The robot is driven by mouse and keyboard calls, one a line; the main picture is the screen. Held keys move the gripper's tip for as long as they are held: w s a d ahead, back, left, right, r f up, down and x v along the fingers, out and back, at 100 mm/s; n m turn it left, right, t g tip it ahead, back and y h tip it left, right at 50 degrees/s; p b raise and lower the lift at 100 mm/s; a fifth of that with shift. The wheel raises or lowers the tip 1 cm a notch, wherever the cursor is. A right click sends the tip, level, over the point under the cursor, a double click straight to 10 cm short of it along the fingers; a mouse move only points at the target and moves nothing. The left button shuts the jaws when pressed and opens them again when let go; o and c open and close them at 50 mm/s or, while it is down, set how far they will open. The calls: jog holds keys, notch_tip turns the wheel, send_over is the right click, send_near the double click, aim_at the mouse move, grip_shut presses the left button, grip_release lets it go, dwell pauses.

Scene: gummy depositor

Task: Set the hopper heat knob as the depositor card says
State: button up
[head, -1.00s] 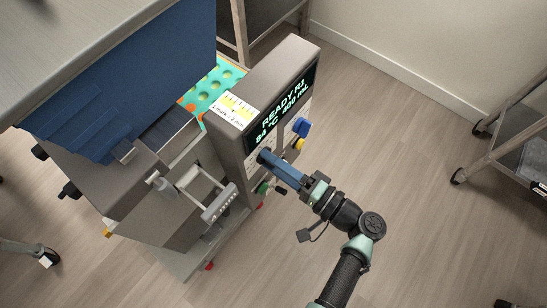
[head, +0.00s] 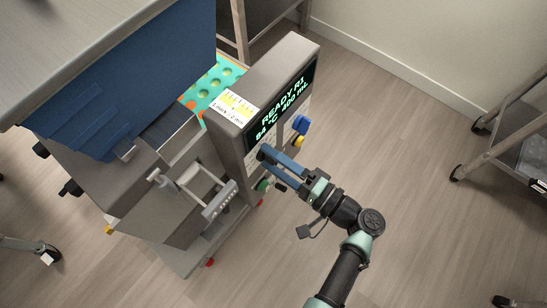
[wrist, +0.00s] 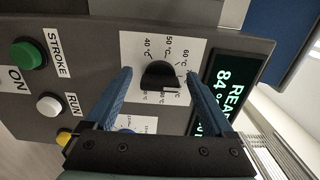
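In the wrist view a black knob (wrist: 158,75) sits on a white dial plate marked 40, 50 and 60 °C, with further marks partly hidden. Its pointer setting is hard to read. My gripper (wrist: 159,73) is open, with one blue finger on each side of the knob. I cannot tell whether the fingertips reach around it or stop short. In the head view my gripper (head: 270,152) is at the depositor's front panel, below the display (head: 283,103), which reads READY R1, 84 °C, 400 mL. A white and yellow card (head: 236,106) lies on top of the housing; its small print is unclear.
A green STROKE button (wrist: 29,54), a white RUN button (wrist: 49,105) and a yellow button (wrist: 63,137) are left of the knob in the wrist view. A blue part (head: 300,124) sticks out from the panel. The floor (head: 420,180) to the right is clear.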

dwell(0.3)
jog(key=v, duration=1.3)
jog(key=shift+b, duration=0.3)
